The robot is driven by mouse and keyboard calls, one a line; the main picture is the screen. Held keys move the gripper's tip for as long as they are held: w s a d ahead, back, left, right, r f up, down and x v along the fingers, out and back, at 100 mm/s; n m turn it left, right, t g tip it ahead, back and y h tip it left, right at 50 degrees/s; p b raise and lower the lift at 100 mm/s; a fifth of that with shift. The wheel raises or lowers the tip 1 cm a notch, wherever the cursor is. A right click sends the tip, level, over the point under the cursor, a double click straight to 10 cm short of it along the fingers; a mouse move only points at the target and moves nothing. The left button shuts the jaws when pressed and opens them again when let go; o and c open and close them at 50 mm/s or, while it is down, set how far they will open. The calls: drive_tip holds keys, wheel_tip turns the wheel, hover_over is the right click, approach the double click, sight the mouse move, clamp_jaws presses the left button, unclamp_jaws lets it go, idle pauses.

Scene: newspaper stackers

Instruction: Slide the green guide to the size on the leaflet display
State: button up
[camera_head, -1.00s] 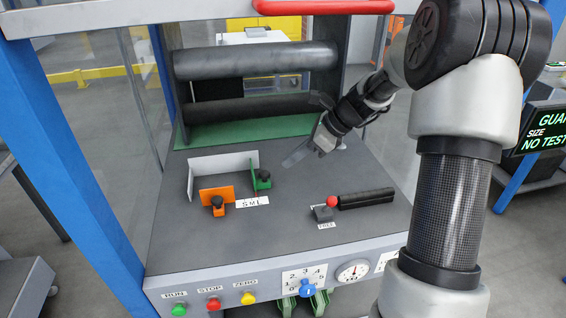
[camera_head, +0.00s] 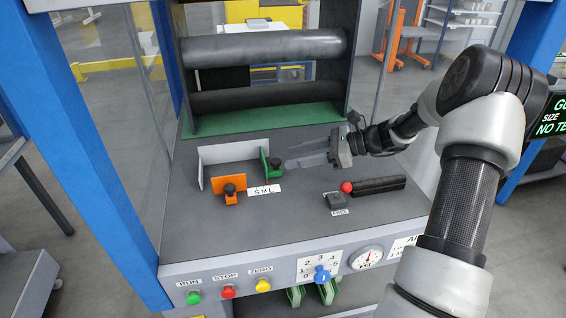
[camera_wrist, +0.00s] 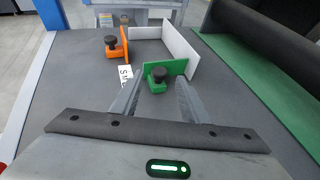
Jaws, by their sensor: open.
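The green guide (camera_head: 267,160) stands upright on the grey table with a black knob on its base, beside the white S M L scale label (camera_head: 264,190). My gripper (camera_head: 288,164) is open and low over the table, to the right of the guide.
An orange guide (camera_head: 229,184) with a black knob stands left of the label, near white walls (camera_head: 232,150). A red-knobbed lever (camera_head: 347,187) and black bar lie to the right. Dark rollers (camera_head: 262,48) are behind. Buttons and a dial (camera_head: 321,273) line the front panel.

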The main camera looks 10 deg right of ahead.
sight(277, 161)
drive_tip(key=shift+b+x, duration=0.35)
drive_tip(key=shift+x, duration=1.9)
drive_tip(key=shift+c, duration=0.2)
clamp_jaws()
